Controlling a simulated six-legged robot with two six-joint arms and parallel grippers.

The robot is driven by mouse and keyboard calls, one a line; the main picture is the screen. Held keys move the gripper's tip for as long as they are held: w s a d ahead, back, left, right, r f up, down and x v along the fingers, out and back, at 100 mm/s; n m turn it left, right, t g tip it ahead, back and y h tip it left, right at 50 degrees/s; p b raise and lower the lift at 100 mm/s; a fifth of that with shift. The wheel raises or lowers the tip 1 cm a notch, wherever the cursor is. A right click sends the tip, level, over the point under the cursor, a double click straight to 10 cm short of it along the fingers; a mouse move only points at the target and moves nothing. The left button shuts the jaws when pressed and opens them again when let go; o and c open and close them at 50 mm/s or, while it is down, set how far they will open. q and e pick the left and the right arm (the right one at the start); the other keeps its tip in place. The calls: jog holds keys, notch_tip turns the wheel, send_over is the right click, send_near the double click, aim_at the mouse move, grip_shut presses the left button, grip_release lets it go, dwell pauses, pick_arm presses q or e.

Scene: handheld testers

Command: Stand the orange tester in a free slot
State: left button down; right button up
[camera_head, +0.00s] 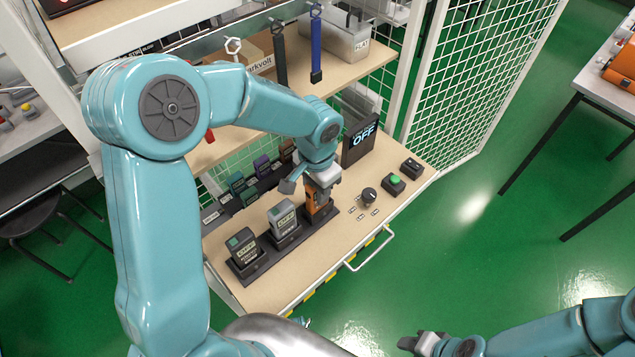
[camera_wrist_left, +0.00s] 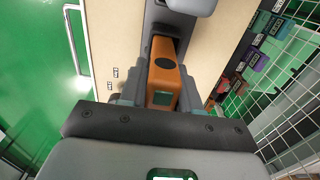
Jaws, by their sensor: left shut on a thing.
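The orange tester (camera_head: 316,207) is upright at the right end of a dark slotted rack (camera_head: 262,268). Its lower end is at the rack's right slot; I cannot tell whether it is fully seated. My left gripper (camera_head: 321,187) is shut on its upper part from above. In the left wrist view the orange tester (camera_wrist_left: 164,76) lies between the two fingers. Two grey testers, one with a green top (camera_head: 243,247) and one with a pale top (camera_head: 284,220), stand in the rack's other slots. My right gripper (camera_head: 420,343) is low at the bottom, away from the bench.
Behind the rack is a row of small coloured modules (camera_head: 238,187). To the right are a black knob (camera_head: 369,195), a green button (camera_head: 394,182) and a display reading OFF (camera_head: 361,139). A shelf (camera_head: 352,75) with hanging tools overhangs the back. A white handle (camera_head: 371,250) juts from the front.

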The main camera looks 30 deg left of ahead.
pick_arm(q)
jog(key=shift+w+f, duration=0.15)
jog(key=shift+f, duration=0.75)
pick_arm(e)
jog(key=shift+f, duration=0.9)
pick_arm(q)
jog(key=shift+w+a+r+p, duration=0.25)
jog(key=shift+r+p, duration=0.3)
jog(key=shift+p, duration=0.25)
jog(key=shift+s+d+r+p, duration=0.2)
jog(key=shift+s+r+p, duration=0.1)
jog(key=shift+r, duration=0.35)
jog(key=shift+w+a, duration=0.15)
pick_arm(e)
notch_tip(320, 180, up, 2)
jog(key=shift+s, duration=0.1)
pick_arm(q)
jog(key=shift+w, duration=0.1)
jog(key=shift+r, duration=0.15)
pick_arm(e)
jog(key=shift+f, duration=0.2)
